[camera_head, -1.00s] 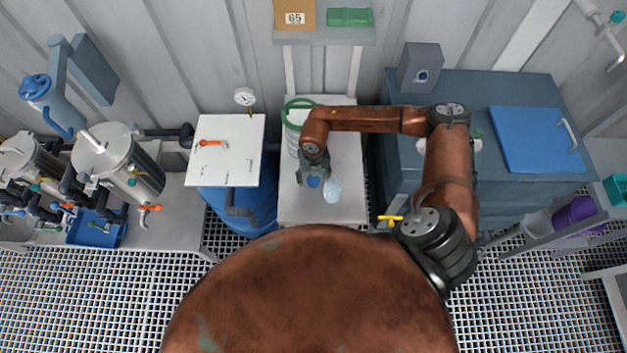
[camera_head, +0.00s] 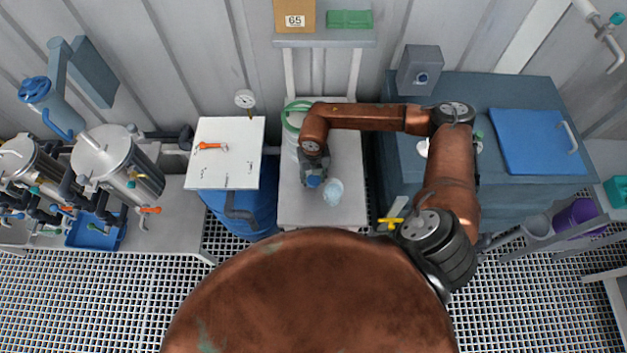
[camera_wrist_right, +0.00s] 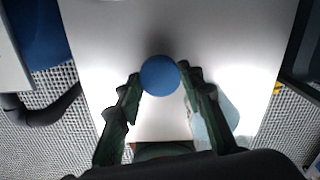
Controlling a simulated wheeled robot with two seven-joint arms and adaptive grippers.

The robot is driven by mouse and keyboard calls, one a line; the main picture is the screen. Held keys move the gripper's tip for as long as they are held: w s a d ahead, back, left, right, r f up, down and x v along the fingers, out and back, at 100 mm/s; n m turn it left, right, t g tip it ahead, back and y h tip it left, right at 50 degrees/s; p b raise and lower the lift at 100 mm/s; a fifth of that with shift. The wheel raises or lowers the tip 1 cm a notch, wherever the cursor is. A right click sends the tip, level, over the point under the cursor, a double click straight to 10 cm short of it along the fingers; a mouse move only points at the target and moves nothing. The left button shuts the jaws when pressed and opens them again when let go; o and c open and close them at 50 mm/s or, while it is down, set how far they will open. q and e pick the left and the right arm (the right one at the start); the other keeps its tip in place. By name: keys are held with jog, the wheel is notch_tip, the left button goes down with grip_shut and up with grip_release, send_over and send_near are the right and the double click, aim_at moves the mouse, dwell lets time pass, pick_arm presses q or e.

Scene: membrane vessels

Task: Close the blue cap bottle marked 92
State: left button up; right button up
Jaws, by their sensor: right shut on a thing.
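My right gripper (camera_head: 314,172) points down over the pale bench (camera_head: 345,150). It is shut on a round blue cap (camera_head: 313,182). In the right wrist view the cap (camera_wrist_right: 160,76) sits between the fingertips of the gripper (camera_wrist_right: 160,80). What is under the cap is hidden. A pale, translucent bluish object (camera_head: 333,192), possibly a bottle, is on the bench just right of the gripper. It shows partly behind the right finger in the wrist view (camera_wrist_right: 216,122). I cannot read a 92 anywhere. My left gripper is not in view.
A white and green container (camera_head: 297,116) stands behind the gripper. A blue barrel (camera_head: 250,208) with a white board (camera_head: 226,150) on top is to the left. A blue-grey cabinet (camera_head: 490,190) is to the right. The bench front is partly clear.

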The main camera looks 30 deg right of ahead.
jog(key=s+a+r+b, duration=0.1)
jog(key=s+a+r, duration=0.4)
jog(key=a+r, duration=0.5)
jog(key=a, duration=0.3)
jog(key=shift+s+r, duration=0.2)
jog(key=shift+r, duration=0.15)
jog(key=shift+d, duration=0.1)
jog(key=w+d+r+m, duration=0.1)
jog(key=d+r+m, duration=0.2)
jog(key=m, duration=1.3)
jog(key=w+d+r+m, duration=0.2)
jog(key=d+r+m, duration=0.1)
jog(key=m, duration=1.3)
jog(key=shift+w+d, duration=0.25)
jog(key=shift+d, duration=0.05)
